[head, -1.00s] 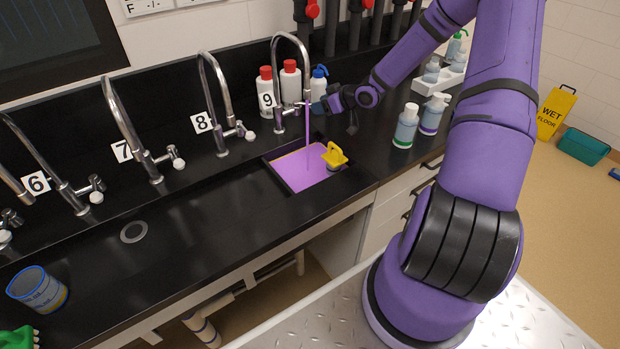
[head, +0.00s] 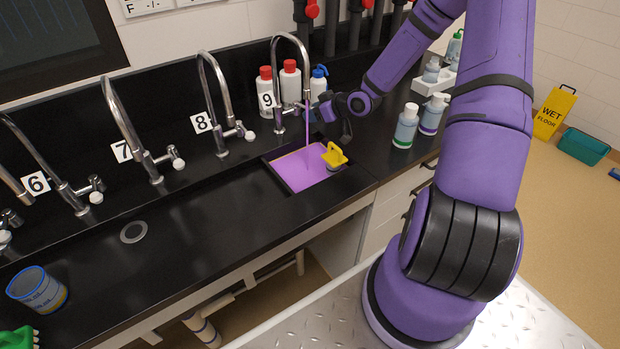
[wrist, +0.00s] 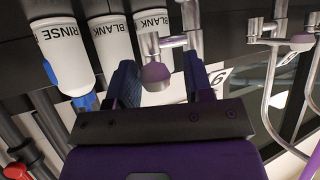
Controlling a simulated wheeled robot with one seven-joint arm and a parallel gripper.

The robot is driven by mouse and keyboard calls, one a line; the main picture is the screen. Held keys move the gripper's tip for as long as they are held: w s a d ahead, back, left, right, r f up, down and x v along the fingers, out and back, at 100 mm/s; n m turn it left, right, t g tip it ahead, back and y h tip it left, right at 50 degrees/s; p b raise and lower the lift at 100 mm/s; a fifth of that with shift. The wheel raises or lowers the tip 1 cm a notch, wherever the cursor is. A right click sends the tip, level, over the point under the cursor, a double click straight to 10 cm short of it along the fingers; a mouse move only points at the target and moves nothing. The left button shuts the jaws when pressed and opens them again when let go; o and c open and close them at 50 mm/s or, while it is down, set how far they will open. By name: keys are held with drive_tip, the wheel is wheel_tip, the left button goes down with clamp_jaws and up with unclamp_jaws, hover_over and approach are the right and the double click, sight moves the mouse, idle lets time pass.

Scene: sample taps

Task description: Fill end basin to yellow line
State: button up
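Tap 9 (head: 290,38) stands at the end basin (head: 283,178). A thin purple stream (head: 308,130) runs from its spout into purple liquid (head: 305,170) covering the basin floor. A faint yellowish line shows along the back inner wall; the liquid's exact height against it is hard to tell. My gripper (wrist: 162,82) is beside the tap, partly hidden in the head view. In the wrist view its fingers are apart, with the tap's pale, purple-shaded knob (wrist: 155,72) between them and gaps visible. A yellow-handled item (head: 334,156) sits at the basin's right edge.
White bottles (head: 290,82) with red and blue caps stand behind tap 9; bottles labelled RINSE (wrist: 62,50) and BLANK show in the wrist view. Bottles (head: 406,126) stand right of the basin. Tap 8 (head: 222,100) is to the left. The counter in front is mostly clear.

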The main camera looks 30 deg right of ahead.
drive_tip(key=shift+a, duration=0.1)
drive_tip(key=shift+s+a, duration=0.25)
drive_tip(key=shift+a, duration=0.45)
drive_tip(key=shift+w+d, duration=0.1)
drive_tip(key=shift+d, duration=0.2)
drive_tip(key=v, duration=0.7)
idle(0.4)
